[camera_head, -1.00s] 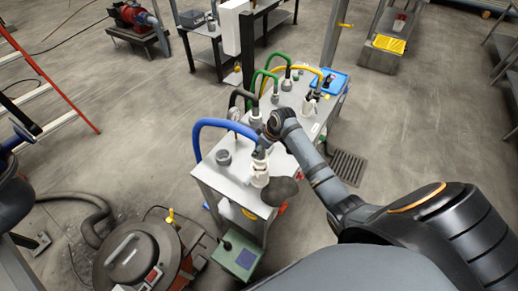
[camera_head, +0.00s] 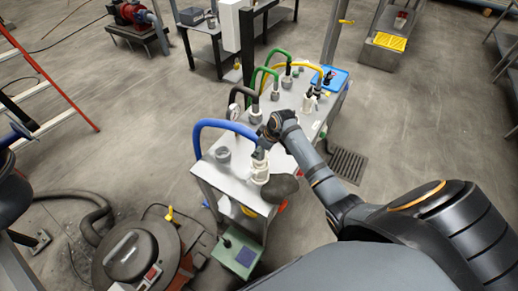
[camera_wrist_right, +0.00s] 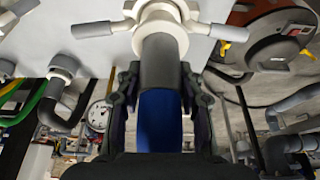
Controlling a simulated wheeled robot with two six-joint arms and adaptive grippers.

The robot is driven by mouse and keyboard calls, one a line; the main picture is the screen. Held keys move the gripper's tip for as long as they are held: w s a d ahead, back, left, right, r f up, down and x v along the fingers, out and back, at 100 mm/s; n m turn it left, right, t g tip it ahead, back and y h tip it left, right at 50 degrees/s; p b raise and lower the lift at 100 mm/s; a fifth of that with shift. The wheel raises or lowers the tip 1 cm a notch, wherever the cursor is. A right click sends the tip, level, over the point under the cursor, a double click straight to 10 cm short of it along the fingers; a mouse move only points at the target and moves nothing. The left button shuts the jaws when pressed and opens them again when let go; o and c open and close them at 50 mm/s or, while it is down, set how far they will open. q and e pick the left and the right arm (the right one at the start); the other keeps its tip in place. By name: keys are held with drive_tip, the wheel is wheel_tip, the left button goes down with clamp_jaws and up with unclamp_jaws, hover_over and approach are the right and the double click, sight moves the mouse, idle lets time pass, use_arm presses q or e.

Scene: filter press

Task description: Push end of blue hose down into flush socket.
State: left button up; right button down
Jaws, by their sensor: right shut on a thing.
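The blue hose (camera_head: 222,124) arches from the near end of the grey bench to my right gripper. My right gripper (camera_head: 266,140) is shut on the hose near its end. In the right wrist view the gripper (camera_wrist_right: 160,112) has a dark finger on each side of the blue hose (camera_wrist_right: 160,122). The hose's grey end cuff (camera_wrist_right: 161,62) points at the white flush socket (camera_wrist_right: 150,14) and overlaps its mouth. I cannot tell how deep it sits. The socket also shows in the head view (camera_head: 260,174), directly below the cuff. My left gripper is out of view.
Green hoses (camera_head: 267,72), a yellow hose and a dark hose stand farther along the bench top (camera_head: 225,176). A pressure gauge (camera_head: 234,111) and a grey fitting (camera_head: 223,155) are near the blue hose. A round dark-lidded machine (camera_head: 128,255) stands on the floor at front left.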

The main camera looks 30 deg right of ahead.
drive_tip(key=shift+f+b, duration=0.7)
drive_tip(key=shift+f, duration=0.75)
drive_tip(key=c, duration=0.8)
unclamp_jaws()
drive_tip(key=shift+o, duration=0.2)
drive_tip(key=v, duration=1.2)
